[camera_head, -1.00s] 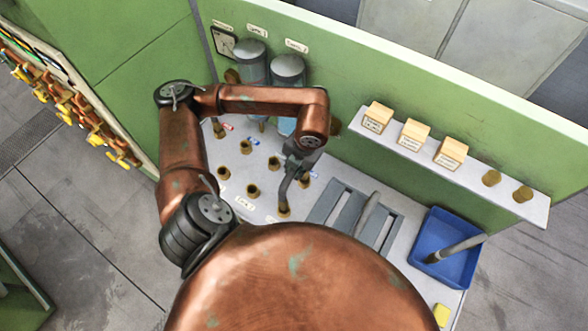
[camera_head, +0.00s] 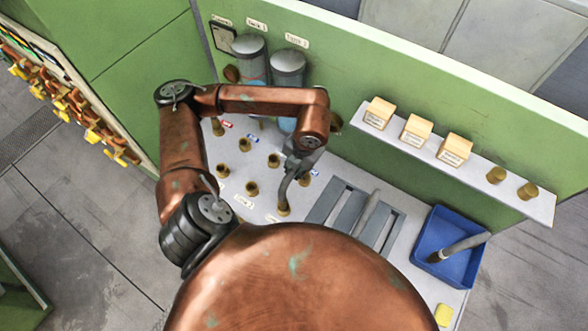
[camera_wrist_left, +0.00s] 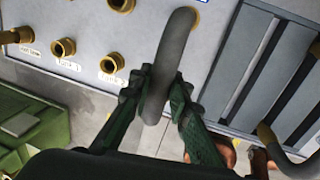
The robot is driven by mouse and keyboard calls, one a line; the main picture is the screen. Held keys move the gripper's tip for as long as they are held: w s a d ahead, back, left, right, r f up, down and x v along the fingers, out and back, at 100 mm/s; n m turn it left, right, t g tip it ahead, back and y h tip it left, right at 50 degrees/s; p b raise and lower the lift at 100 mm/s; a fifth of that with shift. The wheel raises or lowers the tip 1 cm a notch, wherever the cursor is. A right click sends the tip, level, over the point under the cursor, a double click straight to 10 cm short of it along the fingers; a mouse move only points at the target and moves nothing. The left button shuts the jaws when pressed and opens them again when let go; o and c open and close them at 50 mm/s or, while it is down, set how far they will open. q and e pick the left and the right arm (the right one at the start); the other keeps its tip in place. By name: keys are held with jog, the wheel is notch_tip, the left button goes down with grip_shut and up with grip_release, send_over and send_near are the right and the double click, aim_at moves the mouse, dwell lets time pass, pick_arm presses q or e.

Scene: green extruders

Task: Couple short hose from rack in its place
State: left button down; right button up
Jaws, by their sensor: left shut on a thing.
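My left gripper (camera_head: 298,163) is over the panel, and its fingers are shut on a short grey hose (camera_head: 286,187). In the left wrist view the dark green fingers (camera_wrist_left: 157,98) pinch the curved hose (camera_wrist_left: 172,50) from both sides. The hose's far end meets a brass fitting (camera_wrist_left: 197,14) at the panel; how firmly it is seated cannot be told. My right gripper is not in view.
Several brass ports (camera_head: 252,188) stand left of the held hose. Grey cylinders (camera_head: 288,69) stand at the green wall.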

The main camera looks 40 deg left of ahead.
pick_arm(q)
jog(key=shift+f+b, duration=0.4)
jog(key=shift+f, duration=0.05)
jog(key=c, duration=1.7)
grip_release()
jog(key=r, duration=0.4)
jog(key=d+r, duration=0.1)
jog(key=r, duration=0.3)
jog(key=d+r, duration=0.1)
jog(key=r, duration=0.3)
jog(key=shift+w+d, duration=0.15)
jog(key=shift+d, duration=0.05)
